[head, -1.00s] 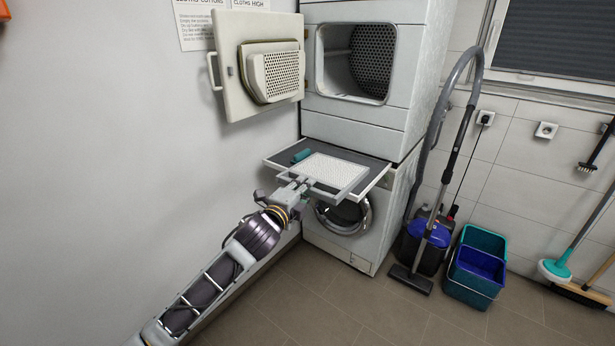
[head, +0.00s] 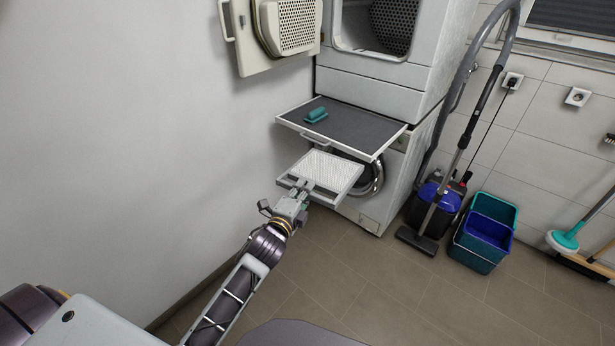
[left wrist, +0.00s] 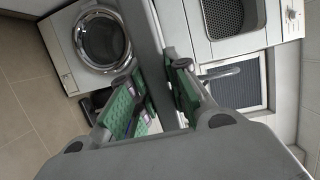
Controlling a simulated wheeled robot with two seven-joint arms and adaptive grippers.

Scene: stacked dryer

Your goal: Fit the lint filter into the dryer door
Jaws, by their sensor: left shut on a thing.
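The lint filter (head: 322,172), a flat light-grey frame with white mesh, is held out roughly level by my left gripper (head: 301,189). The gripper is shut on the filter's near edge. In the left wrist view, the green-padded fingers of the left gripper (left wrist: 158,75) stand on either side of the filter (left wrist: 152,40), seen nearly edge-on. The filter is in front of and below the pull-out shelf in the head view. The dryer door (head: 245,40) hangs open at the upper left, its perforated panel (head: 297,25) facing out. My right gripper is not in view.
The pull-out shelf (head: 350,128) has a dark top with a teal object (head: 316,115) on it. The dryer (head: 372,92) stands above a washer (head: 375,205). A vacuum cleaner (head: 436,195) and buckets (head: 484,232) stand right. A wall bounds the left.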

